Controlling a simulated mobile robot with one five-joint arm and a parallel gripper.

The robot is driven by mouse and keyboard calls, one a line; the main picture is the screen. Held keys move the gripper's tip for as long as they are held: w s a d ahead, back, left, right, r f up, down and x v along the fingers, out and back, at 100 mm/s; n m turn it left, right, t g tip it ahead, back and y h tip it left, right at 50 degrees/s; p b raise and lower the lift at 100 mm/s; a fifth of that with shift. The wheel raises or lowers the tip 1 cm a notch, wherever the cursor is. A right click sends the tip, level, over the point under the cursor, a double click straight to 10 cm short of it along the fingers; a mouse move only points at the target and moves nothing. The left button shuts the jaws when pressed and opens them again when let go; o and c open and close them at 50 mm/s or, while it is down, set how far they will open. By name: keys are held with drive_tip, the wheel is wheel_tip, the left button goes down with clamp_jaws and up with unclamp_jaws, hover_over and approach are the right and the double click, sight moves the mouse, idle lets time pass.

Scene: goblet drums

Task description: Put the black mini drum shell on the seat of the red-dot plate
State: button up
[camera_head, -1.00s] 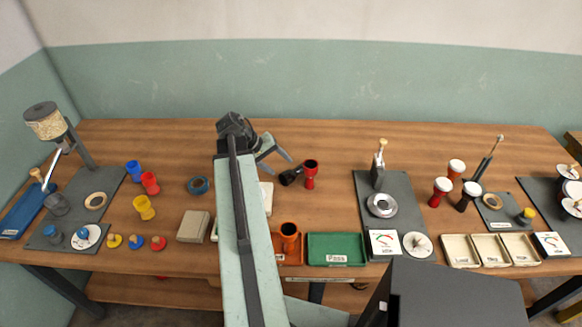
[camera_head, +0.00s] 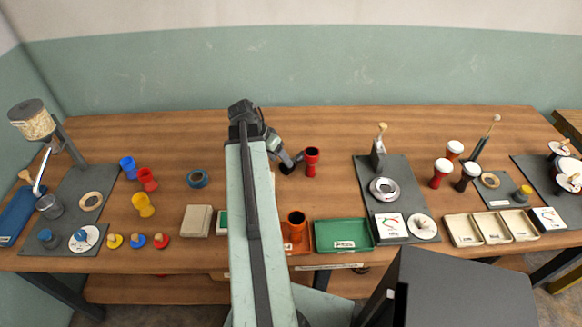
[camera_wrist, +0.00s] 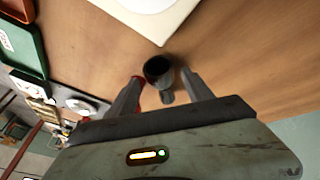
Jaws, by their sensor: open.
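The black mini drum shell (camera_wrist: 167,94) shows in the wrist view with its dark open mouth toward the top, between my open fingers. In the head view the black shell (camera_head: 286,168) is a small dark shape beside a red shell, partly covered by my gripper (camera_head: 290,160). My gripper (camera_wrist: 162,80) is open, one finger on each side of the black shell; I cannot tell whether they touch it. A white plate (camera_wrist: 122,10) with a round disc lies beyond the shell in the wrist view. No red dot shows on it, so I cannot tell if it is the red-dot plate.
A red shell (camera_head: 311,164) stands close right of my gripper. A green tray (camera_head: 322,246) and an orange shell (camera_head: 296,224) are nearer the front edge. A grey mat (camera_head: 402,172) with a press lies right. My arm hides part of the table's middle.

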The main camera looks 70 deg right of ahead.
sight(283, 164)
drive_tip(key=b+x, duration=0.1)
drive_tip(key=x, duration=0.1)
drive_tip(key=b+x, duration=0.1)
drive_tip(key=shift+a+f+b, duration=0.1)
drive_tip(key=shift+f+b, duration=0.3)
drive_tip(key=shift+f, duration=0.1)
drive_tip(key=shift+s+f, duration=0.2)
drive_tip(key=shift+f, duration=0.05)
drive_tip(key=shift+r, duration=0.2)
drive_tip(key=c, duration=1.3)
wheel_tip(283, 164, up, 10)
drive_tip(key=p, duration=1)
drive_tip(key=shift+r, duration=0.15)
clamp_jaws()
